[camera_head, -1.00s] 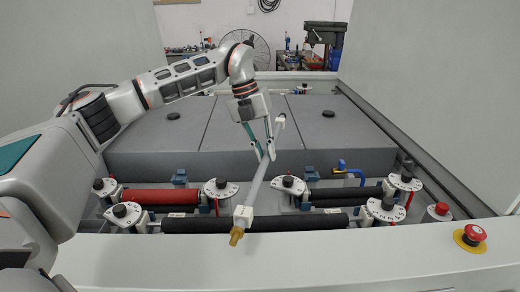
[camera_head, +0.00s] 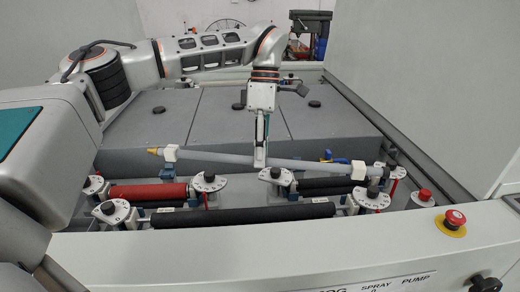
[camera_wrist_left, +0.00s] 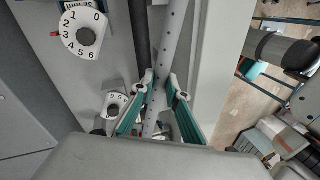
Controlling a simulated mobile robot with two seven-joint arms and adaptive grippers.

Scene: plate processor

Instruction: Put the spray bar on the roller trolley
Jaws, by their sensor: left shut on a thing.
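My left gripper (camera_head: 261,160) is shut on the spray bar (camera_head: 310,163) near its middle. The bar is a long grey tube with a white block and a brass tip at its left end and a dark fitting at its right. It lies crosswise, nearly level, above the rollers. In the left wrist view the bar (camera_wrist_left: 172,38), with small holes along it, passes between the fingers of my left gripper (camera_wrist_left: 162,83). I cannot make out a roller trolley in either view. My right gripper is not in view.
Below the bar are a red roller (camera_head: 148,193), a black roller (camera_head: 243,215) and several numbered dials (camera_head: 276,175). Grey covers (camera_head: 225,118) lie behind. The white front ledge (camera_head: 250,250) carries a red emergency button (camera_head: 455,218). Tall panels stand at both sides.

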